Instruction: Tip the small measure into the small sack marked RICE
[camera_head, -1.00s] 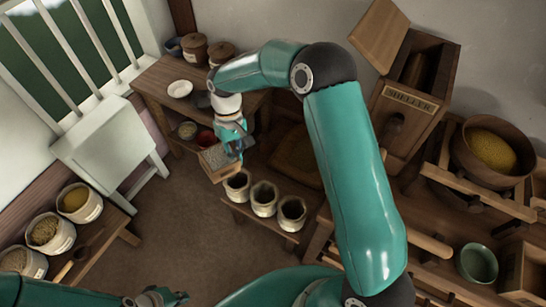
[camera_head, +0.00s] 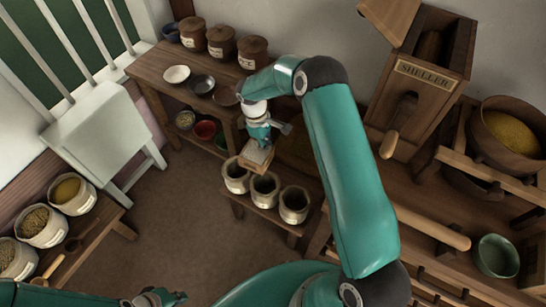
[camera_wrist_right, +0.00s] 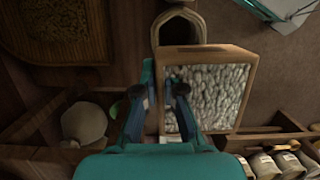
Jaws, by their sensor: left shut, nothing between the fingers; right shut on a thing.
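The small measure (camera_head: 254,160) is a square wooden box filled with pale grain. My right gripper (camera_head: 262,136) is shut on it and holds it over the row of small sacks; it also shows in the right wrist view (camera_wrist_right: 161,95). There the measure (camera_wrist_right: 247,88) looks roughly level and full, with one open sack (camera_wrist_right: 180,17) partly hidden beyond it. Three open small sacks stand on a low bench: left (camera_head: 236,183), middle (camera_head: 264,191) and right (camera_head: 293,207). I cannot read which is marked RICE. My left gripper (camera_head: 162,298) is shut and empty at the bottom edge.
A wooden shelf (camera_head: 160,72) with lidded pots and bowls stands behind. The wooden sheller (camera_head: 420,85) and a wide grain bowl (camera_head: 505,135) stand at right. The middle floor is clear.

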